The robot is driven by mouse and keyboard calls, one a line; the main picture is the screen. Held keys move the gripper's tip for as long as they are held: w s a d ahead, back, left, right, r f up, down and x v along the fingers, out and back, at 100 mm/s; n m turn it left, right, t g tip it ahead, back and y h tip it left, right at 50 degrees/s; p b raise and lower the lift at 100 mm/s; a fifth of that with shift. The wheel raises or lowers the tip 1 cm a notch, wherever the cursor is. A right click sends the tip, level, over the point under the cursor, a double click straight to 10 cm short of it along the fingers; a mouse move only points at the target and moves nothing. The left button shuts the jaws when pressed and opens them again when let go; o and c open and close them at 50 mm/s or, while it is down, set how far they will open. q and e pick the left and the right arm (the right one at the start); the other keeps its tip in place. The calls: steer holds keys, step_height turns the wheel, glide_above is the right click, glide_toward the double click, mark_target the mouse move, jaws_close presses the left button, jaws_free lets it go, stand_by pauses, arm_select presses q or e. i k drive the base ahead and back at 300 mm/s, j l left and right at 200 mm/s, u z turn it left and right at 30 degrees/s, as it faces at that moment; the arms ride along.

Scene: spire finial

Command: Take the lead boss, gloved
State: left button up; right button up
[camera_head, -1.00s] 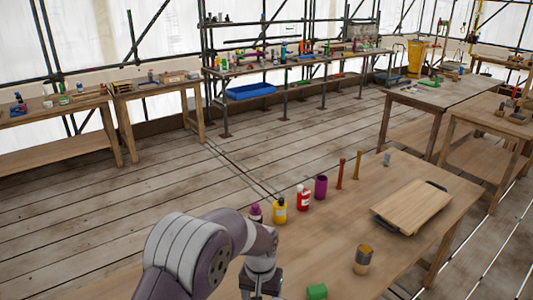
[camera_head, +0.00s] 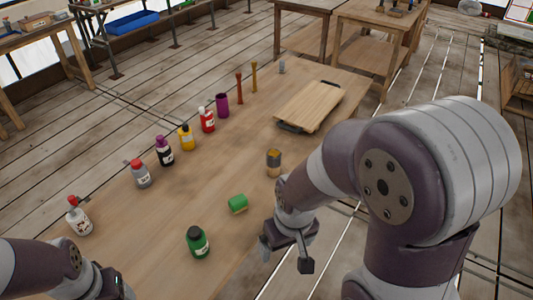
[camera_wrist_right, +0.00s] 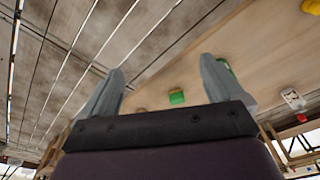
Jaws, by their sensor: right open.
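A small grey piece (camera_head: 282,67) stands at the far end of the wooden table; it may be the lead boss, but it is too small to be sure. I cannot pick out a glove. My right gripper (camera_head: 285,257) is open and empty by the table's near right edge, well apart from the grey piece. In the right wrist view, its two grey fingers (camera_wrist_right: 160,85) are spread, with the table beyond. My left gripper (camera_head: 108,285) is partly in view at the bottom left; its fingertips are not clear.
The wooden table (camera_head: 215,185) holds a row of several bottles, a purple cup (camera_head: 222,105), two slim brown spindles, a board (camera_head: 309,104), a can (camera_head: 273,162), a green block (camera_head: 237,204) and a green bottle (camera_head: 198,243). Plank floor lies around it.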

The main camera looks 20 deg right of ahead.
mark_target(273, 155)
steer(key=i+l, duration=0.15)
steer(key=l, duration=0.25)
steer(key=i+l, duration=0.15)
steer(key=l, duration=0.2)
steer(key=i+l, duration=0.15)
steer(key=l, duration=0.25)
steer(key=i+l, duration=0.15)
steer(key=l, duration=0.2)
steer(key=i+l+u, duration=0.1)
steer(key=l, duration=0.3)
steer(key=i+l, duration=0.2)
steer(key=l, duration=0.2)
steer(key=i+l, duration=0.15)
steer(key=l, duration=0.25)
steer(key=i+l, duration=0.1)
steer(key=l, duration=0.3)
